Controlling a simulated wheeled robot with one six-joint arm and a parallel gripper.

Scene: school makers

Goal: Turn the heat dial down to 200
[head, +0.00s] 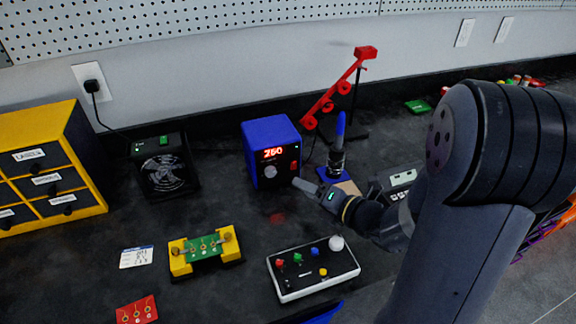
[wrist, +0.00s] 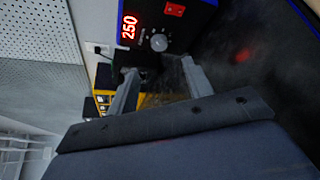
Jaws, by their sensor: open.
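The blue heat station (head: 262,140) stands on the dark bench and also shows in the wrist view (wrist: 208,15). Its red display (head: 273,153) reads 250, clear in the wrist view (wrist: 129,27). The grey round heat dial (head: 270,171) sits on the front panel below the display; in the wrist view the dial (wrist: 159,42) lies just beyond and between the fingertips. My gripper (head: 299,183) is in front of the panel, to the right of the dial. Its two fingers (wrist: 158,70) are apart with nothing between them, and I see no contact with the dial.
A soldering iron (head: 339,132) stands upright in its holder right of the station, near a red arm-like stand (head: 338,85). A fan (head: 163,168) is to the left. A button box (head: 313,270) and a yellow circuit-board holder (head: 205,250) are in front.

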